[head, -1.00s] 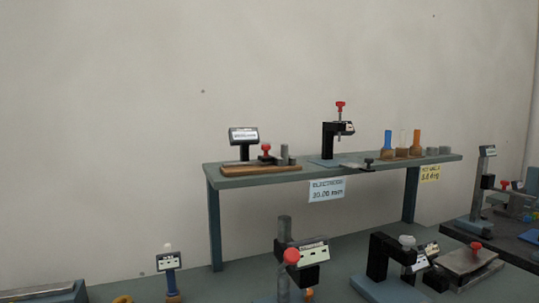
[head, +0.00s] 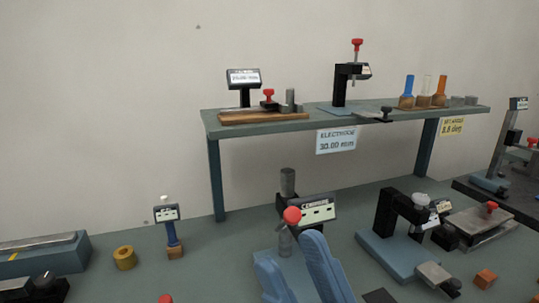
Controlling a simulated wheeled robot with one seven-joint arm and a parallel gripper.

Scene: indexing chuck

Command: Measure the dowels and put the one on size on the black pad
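Two light-blue rounded pieces (head: 320,265) rise from the bottom edge before a measuring stand (head: 318,211) with a red knob, grey post and tilted display. They may be my gripper's fingers, but I cannot be sure; nothing is seen held between them. A small dark flat patch (head: 378,296), possibly the black pad, is cut by the bottom edge. No dowel is certain: a grey upright cylinder (head: 290,97) stands on the shelf's wooden board, and short grey cylinders (head: 457,101) stand at the shelf's right end. The display readings are too small to read.
A raised shelf (head: 260,128) spans the back, labelled "ELECTRODE 30.00 mm". A second stand (head: 389,215) and a grey plate device (head: 480,228) are at right. A brass ring (head: 124,258), a small display post (head: 168,228) and a blue-grey block (head: 60,248) are left. Bare bench lies between.

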